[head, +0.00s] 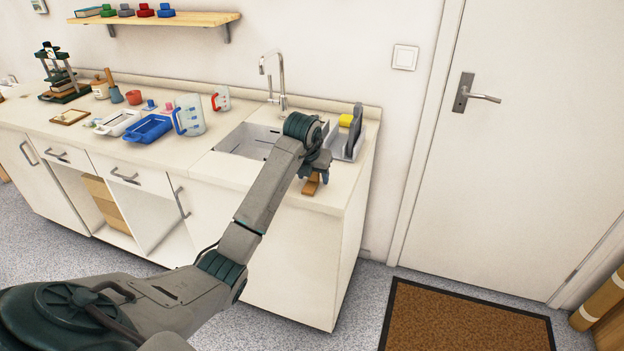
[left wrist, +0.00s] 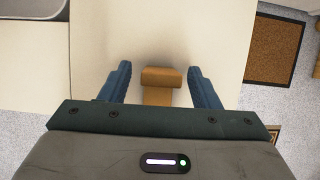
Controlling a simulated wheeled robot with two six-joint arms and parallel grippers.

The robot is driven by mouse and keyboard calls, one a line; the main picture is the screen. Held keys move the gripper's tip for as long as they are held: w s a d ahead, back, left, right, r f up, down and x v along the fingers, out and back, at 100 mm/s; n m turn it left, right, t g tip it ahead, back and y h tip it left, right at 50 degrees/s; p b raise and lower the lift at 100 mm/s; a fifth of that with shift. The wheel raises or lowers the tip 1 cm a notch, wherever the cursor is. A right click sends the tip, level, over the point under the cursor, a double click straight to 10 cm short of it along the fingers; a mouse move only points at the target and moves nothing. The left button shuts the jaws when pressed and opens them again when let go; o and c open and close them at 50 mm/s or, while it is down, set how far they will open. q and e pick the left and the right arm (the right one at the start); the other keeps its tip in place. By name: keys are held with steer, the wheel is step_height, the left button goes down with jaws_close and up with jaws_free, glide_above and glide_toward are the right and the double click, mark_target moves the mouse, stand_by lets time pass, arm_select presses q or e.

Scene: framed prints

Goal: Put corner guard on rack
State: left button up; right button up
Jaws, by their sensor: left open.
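A small brown piece that looks like the corner guard (head: 311,184) lies on the counter near its front edge, right of the sink. In the left wrist view the corner guard (left wrist: 162,78) sits between the two blue fingers, with gaps on both sides. My left gripper (head: 316,172) is open around it and points down; the left wrist view shows its fingers (left wrist: 158,76) apart. A grey rack (head: 338,146) stands behind the gripper, beside the sink, holding a dark upright board and a yellow sponge. The wrist hides part of the rack. My right gripper is not in view.
The sink (head: 240,140) and tap (head: 279,82) are left of the rack. A measuring jug (head: 190,115), a blue tray (head: 149,128) and a white tray (head: 119,122) stand further left. A bare counter strip lies in front of the sink. A wall shelf (head: 160,19) hangs above.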

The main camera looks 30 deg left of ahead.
arm_select(q)
steer(key=shift+w+f, duration=0.1)
steer(key=shift+f, duration=0.15)
steer(key=c, duration=1.1)
steer(key=shift+a+r, duration=0.1)
steer(key=shift+r, duration=0.05)
